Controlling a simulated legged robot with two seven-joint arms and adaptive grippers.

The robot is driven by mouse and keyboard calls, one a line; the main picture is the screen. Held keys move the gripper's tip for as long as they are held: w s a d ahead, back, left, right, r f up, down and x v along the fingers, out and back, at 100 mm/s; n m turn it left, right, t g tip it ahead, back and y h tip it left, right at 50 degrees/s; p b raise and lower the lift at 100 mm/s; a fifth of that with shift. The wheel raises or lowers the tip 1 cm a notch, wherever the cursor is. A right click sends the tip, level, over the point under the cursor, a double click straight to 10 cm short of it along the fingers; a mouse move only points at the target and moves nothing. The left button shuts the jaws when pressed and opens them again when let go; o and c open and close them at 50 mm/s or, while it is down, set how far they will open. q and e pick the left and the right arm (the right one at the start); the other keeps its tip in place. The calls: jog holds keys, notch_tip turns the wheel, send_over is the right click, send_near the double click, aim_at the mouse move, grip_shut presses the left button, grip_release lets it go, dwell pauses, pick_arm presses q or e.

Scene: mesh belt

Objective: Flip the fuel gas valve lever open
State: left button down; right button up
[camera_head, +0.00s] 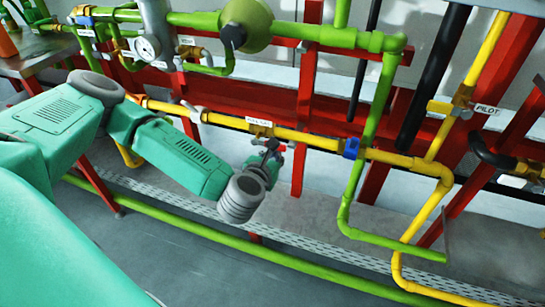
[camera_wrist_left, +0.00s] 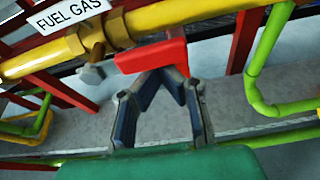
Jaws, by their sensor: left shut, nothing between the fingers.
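The fuel gas valve's red lever (camera_wrist_left: 151,57) shows large in the left wrist view, just below the yellow pipe (camera_wrist_left: 40,58) and beside the valve body (camera_wrist_left: 101,31). A white FUEL GAS label (camera_wrist_left: 68,14) sits left of the valve. My left gripper (camera_wrist_left: 163,76) is shut and empty. Its fingertips meet at the lower edge of the red lever, which partly hides them; I cannot tell if they touch. In the head view, my left gripper (camera_head: 268,156) is under the fuel gas label (camera_head: 259,122), with a small bit of red lever (camera_head: 273,146) showing. My right gripper is out of view.
Green pipes (camera_head: 357,185) and a yellow pipe with a PILOT label (camera_head: 487,109) stand to the right. Red frame posts (camera_head: 304,110) rise behind the pipes. The floor (camera_head: 215,262) below my left arm is mostly clear.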

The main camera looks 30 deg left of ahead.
pick_arm(q)
jog(key=shift+r, duration=0.1)
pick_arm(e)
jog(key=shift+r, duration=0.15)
pick_arm(q)
jog(key=shift+w+a+r+p, duration=0.1)
jog(key=shift+w+r+p, duration=0.25)
jog(key=shift+r, duration=0.15)
notch_tip(320, 180, down, 5)
jog(key=s+b, duration=0.1)
jog(key=b, duration=0.3)
jog(key=p+v, duration=0.2)
jog(key=v, duration=0.7)
jog(key=shift+s, duration=0.4)
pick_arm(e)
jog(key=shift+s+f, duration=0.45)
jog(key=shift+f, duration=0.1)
